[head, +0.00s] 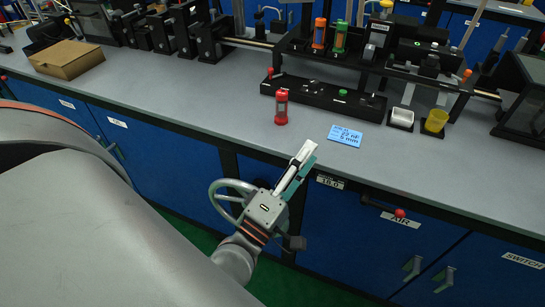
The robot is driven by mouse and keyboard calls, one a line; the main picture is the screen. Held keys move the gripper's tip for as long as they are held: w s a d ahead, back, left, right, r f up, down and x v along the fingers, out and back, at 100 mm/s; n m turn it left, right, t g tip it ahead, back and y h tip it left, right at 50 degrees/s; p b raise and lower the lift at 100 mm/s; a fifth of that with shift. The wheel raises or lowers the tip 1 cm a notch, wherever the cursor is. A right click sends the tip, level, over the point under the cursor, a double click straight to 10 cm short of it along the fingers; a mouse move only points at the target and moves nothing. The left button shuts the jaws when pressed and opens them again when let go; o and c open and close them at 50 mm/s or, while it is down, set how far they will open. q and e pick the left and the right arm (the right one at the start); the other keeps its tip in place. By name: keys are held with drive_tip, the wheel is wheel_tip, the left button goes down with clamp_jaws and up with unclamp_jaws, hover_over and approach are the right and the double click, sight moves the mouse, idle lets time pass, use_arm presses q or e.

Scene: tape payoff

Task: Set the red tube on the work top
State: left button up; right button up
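The red tube (281,108) has red ends and a darker middle. It stands upright on the grey work top (215,95), in front of the black rack's left end. My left gripper (306,152) is at the front edge of the work top, nearer to me and a little right of the tube. It is apart from the tube and I see nothing between its fingers. Its fingers overlap from this angle, so their opening is unclear. My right gripper is not in view.
A blue note card (345,135) lies right of the tube. A black rack (325,97) stands behind, with an orange tube (319,33) and a green tube (340,37) above. A yellow cup (436,121) is at right, a cardboard box (67,59) at left. The work top left of the tube is clear.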

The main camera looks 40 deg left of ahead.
use_arm(q)
drive_tip(key=s+d+f+m+g+h, duration=0.2)
drive_tip(key=f+m, duration=0.4)
drive_tip(key=f, duration=0.1)
drive_tip(key=s+d+f+m+g+h, duration=0.1)
drive_tip(key=d+f+m+g+h, duration=0.2)
drive_tip(key=f+m, duration=0.35)
drive_tip(key=s+a+f+m+g+y, duration=0.1)
drive_tip(key=s+f+m+g, duration=0.1)
drive_tip(key=f, duration=0.4)
drive_tip(key=s+a+f+m+g+y, duration=0.1)
drive_tip(key=s+a+f+m+g, duration=0.1)
drive_tip(key=s+f+m, duration=0.2)
drive_tip(key=s+a+f+m+g, duration=0.1)
drive_tip(key=s+f+m+g, duration=0.1)
drive_tip(key=f, duration=0.6)
drive_tip(key=shift+s+a+f+m+y, duration=0.35)
drive_tip(key=shift+s+m, duration=0.2)
drive_tip(key=shift+s, duration=0.2)
drive_tip(key=shift+d+r, duration=0.1)
drive_tip(key=shift+r, duration=0.05)
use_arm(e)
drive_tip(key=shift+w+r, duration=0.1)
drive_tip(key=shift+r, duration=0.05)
